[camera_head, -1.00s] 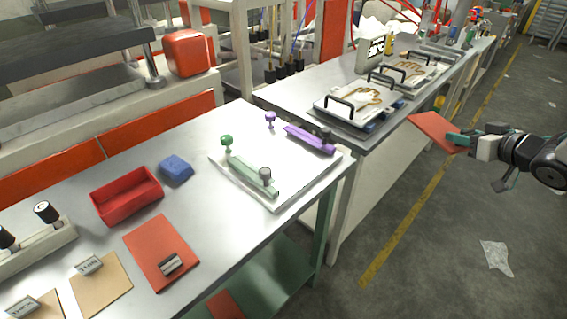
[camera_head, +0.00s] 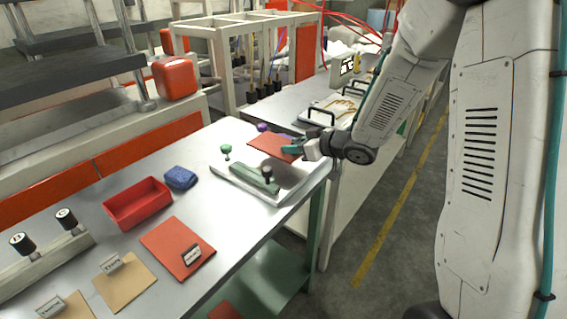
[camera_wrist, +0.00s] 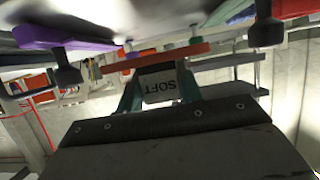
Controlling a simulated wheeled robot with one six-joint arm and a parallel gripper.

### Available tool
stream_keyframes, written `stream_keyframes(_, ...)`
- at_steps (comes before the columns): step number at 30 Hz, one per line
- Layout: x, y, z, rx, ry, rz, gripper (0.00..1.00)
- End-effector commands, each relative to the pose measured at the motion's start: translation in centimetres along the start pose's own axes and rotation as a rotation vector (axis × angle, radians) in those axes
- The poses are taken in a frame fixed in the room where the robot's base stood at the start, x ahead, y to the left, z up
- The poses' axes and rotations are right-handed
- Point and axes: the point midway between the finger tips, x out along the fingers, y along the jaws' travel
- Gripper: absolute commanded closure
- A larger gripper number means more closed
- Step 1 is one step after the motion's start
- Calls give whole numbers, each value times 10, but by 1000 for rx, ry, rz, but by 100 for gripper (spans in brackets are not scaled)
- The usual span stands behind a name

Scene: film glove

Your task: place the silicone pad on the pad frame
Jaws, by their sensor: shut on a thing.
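The silicone pad (camera_head: 268,146) is a flat orange-red sheet. My gripper (camera_head: 293,150) is shut on its right edge and holds it over the far right part of the pad frame (camera_head: 283,196), a white plate on the bench. In the wrist view the pad (camera_wrist: 150,60) shows nearly edge-on, with a "SOFT" label (camera_wrist: 162,86) between my fingers. The frame carries a green clamp bar (camera_head: 250,178) and a purple clamp bar (camera_head: 265,127), which is mostly hidden behind the pad. The exact gap between pad and frame cannot be told.
Clamp knobs (camera_head: 226,150) stand up around the frame. A blue block (camera_head: 180,177), red tray (camera_head: 137,203), another orange-red sheet (camera_head: 170,240) with a tag and tan sheets (camera_head: 128,278) lie to the left. A second bench with a handled plate (camera_head: 320,117) stands behind.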

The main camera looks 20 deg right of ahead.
Motion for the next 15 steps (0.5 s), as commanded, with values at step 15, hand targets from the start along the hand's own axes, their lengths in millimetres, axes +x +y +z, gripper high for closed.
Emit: stream_keyframes(15, 22, -1, 51, -1, 1, -1, 92)
